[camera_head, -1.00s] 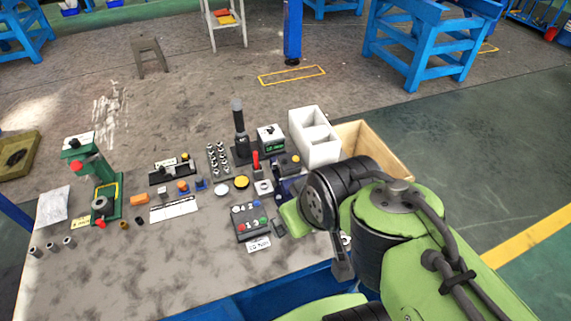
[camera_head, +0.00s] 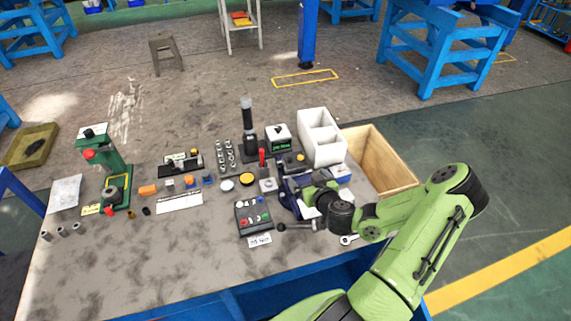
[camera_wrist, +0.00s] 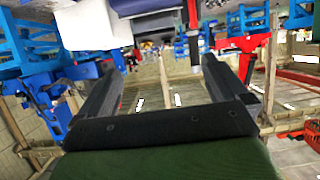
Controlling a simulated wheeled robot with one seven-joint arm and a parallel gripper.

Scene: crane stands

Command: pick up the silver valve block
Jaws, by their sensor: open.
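A small silver-grey block with a dark round spot (camera_head: 268,185) lies on the table in the head view, beside a yellow round button; it looks like the valve block, though it is too small to be sure. My gripper (camera_wrist: 164,64) is open, with nothing held between its black fingers in the wrist view. In the head view my wrist is low over the right part of the table, right of the block, and my fingertips cannot be made out there. The block cannot be made out in the wrist view.
A dark blue fixture (camera_head: 289,198) stands close by my wrist. A white divided bin (camera_head: 322,150) and a wooden crate (camera_head: 392,160) are behind it. A black button box (camera_head: 253,214) lies in front.

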